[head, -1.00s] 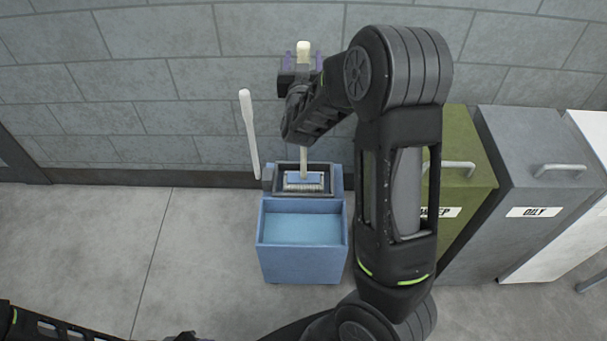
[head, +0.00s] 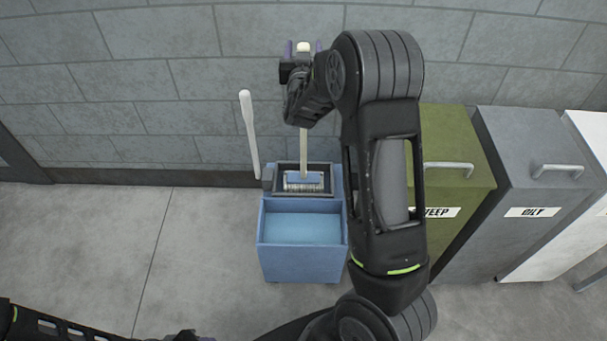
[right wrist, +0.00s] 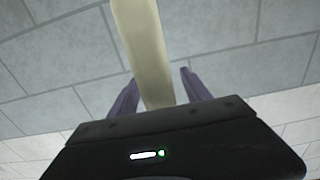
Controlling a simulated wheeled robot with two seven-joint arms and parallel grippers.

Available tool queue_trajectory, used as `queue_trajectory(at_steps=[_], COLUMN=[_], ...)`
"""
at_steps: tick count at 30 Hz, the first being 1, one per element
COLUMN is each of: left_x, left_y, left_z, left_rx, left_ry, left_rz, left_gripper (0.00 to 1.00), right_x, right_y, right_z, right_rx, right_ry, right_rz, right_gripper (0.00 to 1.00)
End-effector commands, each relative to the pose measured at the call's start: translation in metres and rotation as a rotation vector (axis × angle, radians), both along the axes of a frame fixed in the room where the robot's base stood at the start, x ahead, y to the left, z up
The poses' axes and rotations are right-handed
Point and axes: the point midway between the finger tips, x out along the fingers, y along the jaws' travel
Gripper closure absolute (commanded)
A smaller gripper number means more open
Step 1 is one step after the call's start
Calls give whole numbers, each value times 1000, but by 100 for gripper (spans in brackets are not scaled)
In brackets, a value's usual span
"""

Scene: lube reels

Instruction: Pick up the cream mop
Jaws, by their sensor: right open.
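The cream mop (head: 303,150) stands upright in the blue bucket (head: 300,258), its head in the wringer at the back. Its cream handle also shows in the right wrist view (right wrist: 145,50). My right gripper (head: 303,47) is open at the upper part of the handle, with the handle between its two purple fingers (right wrist: 155,90). I see gaps beside the handle, so the fingers are not closed on it. My right forearm hides part of the handle. My left arm shows at the lower left edge; its gripper (head: 188,337) is mostly cut off.
A white handle (head: 249,135) stands upright left of the bucket. A green bin (head: 455,185), a grey bin (head: 535,175) and a white bin stand at the right. A block wall is behind. The floor (head: 90,240) at left is clear.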

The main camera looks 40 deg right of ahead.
Motion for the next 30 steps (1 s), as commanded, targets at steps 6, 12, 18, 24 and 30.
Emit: queue_trajectory(at_steps=[6,12,18,24,30], left_x=[0,0,0,0,0], left_y=[0,0,0,0,0], left_z=[0,0,0,0,0], left_rx=[0,0,0,0,0], left_ry=[0,0,0,0,0], left_rz=[0,0,0,0,0], left_gripper=[64,64,64,64,64], right_x=[0,0,0,0,0], right_y=[0,0,0,0,0], right_z=[0,0,0,0,0], right_rx=[0,0,0,0,0], right_ry=[0,0,0,0,0], right_rz=[0,0,0,0,0], right_gripper=[44,61,77,94,100])
